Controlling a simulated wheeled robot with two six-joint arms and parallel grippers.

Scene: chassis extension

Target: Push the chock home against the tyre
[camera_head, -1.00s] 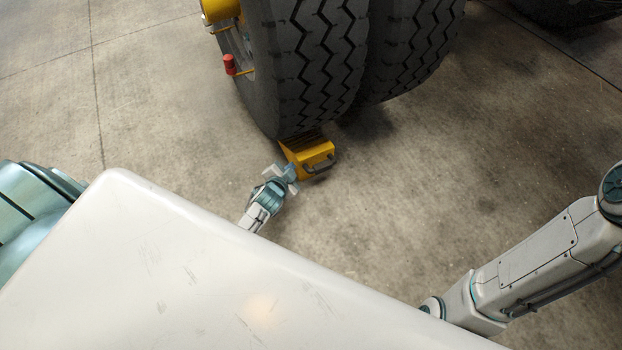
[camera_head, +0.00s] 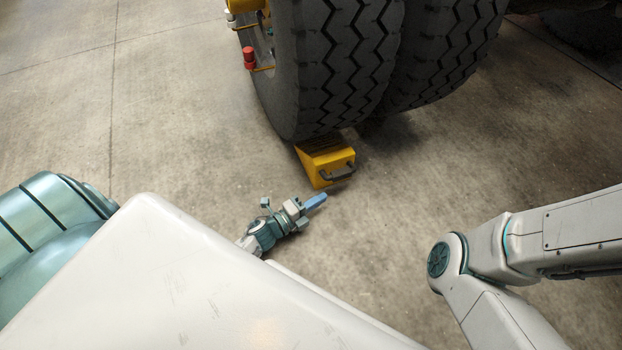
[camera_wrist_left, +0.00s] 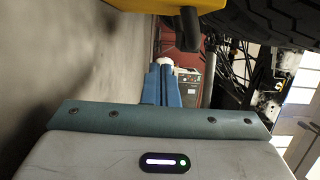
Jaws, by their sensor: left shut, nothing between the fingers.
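The yellow chock (camera_head: 318,165) with a dark handle sits on the floor at the foot of the near tyre (camera_head: 335,75). Its far end is at the tyre's tread; I cannot tell whether they touch. My left gripper (camera_head: 318,200) is shut and empty, just in front of the chock and apart from it. In the left wrist view the shut blue fingers (camera_wrist_left: 161,88) point ahead, and part of the yellow chock (camera_wrist_left: 120,8) and its handle show at the top edge. My right arm shows at the right, but its gripper is out of view.
A second tyre (camera_head: 445,55) stands to the right of the near one. A red-capped part (camera_head: 249,58) sticks out at the wheel's left side. Concrete floor (camera_head: 190,110) is clear left and right of the chock.

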